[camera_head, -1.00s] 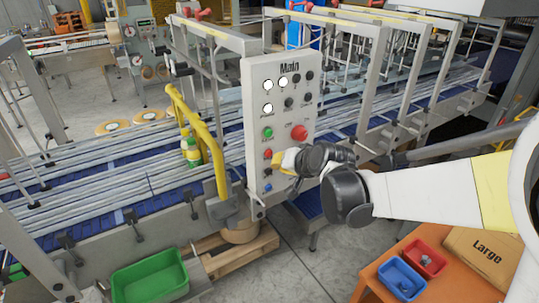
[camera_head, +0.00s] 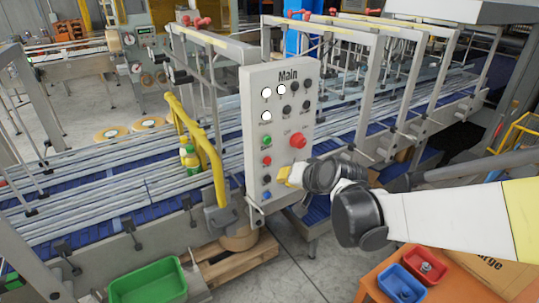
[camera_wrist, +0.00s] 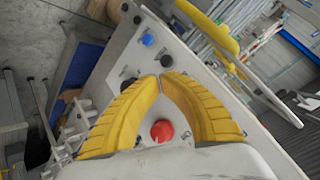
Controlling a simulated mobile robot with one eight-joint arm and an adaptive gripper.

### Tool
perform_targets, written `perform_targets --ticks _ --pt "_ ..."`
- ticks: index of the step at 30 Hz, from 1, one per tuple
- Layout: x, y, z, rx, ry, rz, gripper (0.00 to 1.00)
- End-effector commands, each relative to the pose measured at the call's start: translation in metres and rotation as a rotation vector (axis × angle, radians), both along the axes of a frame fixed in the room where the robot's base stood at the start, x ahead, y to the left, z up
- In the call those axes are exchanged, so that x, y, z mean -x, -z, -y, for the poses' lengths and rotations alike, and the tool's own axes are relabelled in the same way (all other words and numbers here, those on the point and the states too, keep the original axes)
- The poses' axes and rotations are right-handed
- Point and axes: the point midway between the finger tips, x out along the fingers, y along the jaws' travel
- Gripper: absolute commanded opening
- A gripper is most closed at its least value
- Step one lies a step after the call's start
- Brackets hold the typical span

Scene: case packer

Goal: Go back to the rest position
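My gripper (camera_head: 284,174) is in front of the lower right edge of the grey "Main" control panel (camera_head: 279,103) in the head view. In the wrist view its two yellow fingers (camera_wrist: 161,78) curve together, with their tips meeting or nearly so, and nothing is held between them. The panel face lies beyond them. A red button (camera_wrist: 162,130) shows in the gap between the fingers, and a blue button (camera_wrist: 147,40) sits beyond the tips. Whether the fingers touch the panel cannot be told.
A conveyor (camera_head: 120,195) with rails and metal frames runs behind the panel. A yellow bent rail (camera_head: 208,150) stands left of it. A green bin (camera_head: 148,283) is at lower left. An orange table (camera_head: 372,287) with a red bin (camera_head: 425,265) and blue bin (camera_head: 400,283) is at lower right.

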Motion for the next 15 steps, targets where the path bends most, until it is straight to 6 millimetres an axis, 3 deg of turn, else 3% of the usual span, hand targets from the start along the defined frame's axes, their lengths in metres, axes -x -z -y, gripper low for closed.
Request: perform_targets --ticks 4,7,15 --pt "0.011 0.014 0.009 0.024 0.001 -0.004 0.0" --pt "0.032 0.038 0.026 0.07 0.003 -0.014 0.0" --pt "0.124 0.131 0.089 0.254 0.012 -0.066 0.0"
